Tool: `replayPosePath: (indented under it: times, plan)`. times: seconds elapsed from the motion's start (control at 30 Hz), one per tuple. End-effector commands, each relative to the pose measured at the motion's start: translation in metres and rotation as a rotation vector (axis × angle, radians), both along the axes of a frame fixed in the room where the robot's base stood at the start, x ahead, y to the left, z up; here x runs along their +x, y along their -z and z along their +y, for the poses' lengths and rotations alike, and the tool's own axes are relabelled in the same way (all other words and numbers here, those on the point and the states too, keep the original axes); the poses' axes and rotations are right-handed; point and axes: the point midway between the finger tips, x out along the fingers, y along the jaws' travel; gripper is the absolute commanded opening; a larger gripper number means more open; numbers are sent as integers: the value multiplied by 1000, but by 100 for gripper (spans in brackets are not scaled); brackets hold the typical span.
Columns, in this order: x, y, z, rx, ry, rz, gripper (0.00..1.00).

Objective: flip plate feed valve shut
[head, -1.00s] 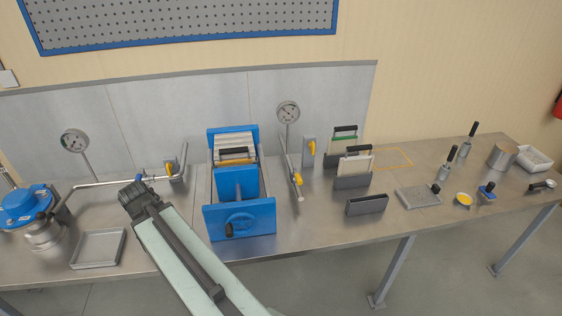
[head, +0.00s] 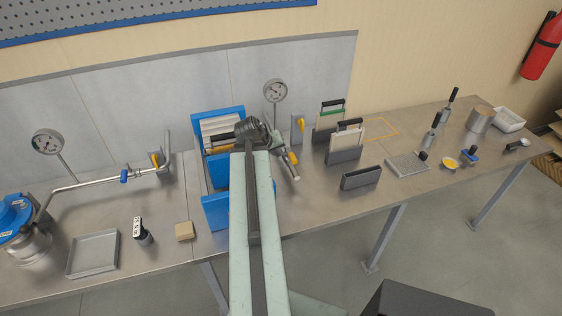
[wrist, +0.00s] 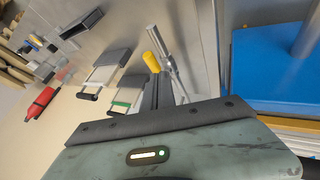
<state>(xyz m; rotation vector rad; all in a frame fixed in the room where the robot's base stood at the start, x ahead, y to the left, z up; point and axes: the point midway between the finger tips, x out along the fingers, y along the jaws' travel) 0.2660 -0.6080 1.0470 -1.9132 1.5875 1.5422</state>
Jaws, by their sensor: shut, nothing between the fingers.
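A thin pipe with a yellow-handled valve (head: 293,158) sits just right of the blue plate press (head: 215,212). The handle also shows in the wrist view (wrist: 152,62), beside the metal pipe (wrist: 166,45). My gripper (wrist: 160,88) is shut and empty, its tips close to this handle; I cannot tell whether they touch. In the head view my arm hides part of the press. Another yellow valve lever (head: 154,160) is on the pipe left of the press, and a yellow lever (head: 301,124) is on a grey box behind. No label tells which is the plate feed valve.
A gauge (head: 275,91) stands behind the valve. Framed plates (head: 345,140) and a dark plate holder (head: 361,178) stand to the right. A grey tray (head: 93,254) and a tan block (head: 184,231) lie at left.

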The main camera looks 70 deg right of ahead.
Motion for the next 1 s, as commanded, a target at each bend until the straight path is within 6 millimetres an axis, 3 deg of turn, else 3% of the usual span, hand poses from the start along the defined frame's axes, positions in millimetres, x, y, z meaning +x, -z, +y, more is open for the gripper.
replayPosePath:
  times: [0.27,0.73,1.0]
  plan:
    - [2,7,-3,1,-4,0,0]
    - [-7,76,-50,2,-4,0,0]
    - [-9,80,-57,2,-6,0,0]
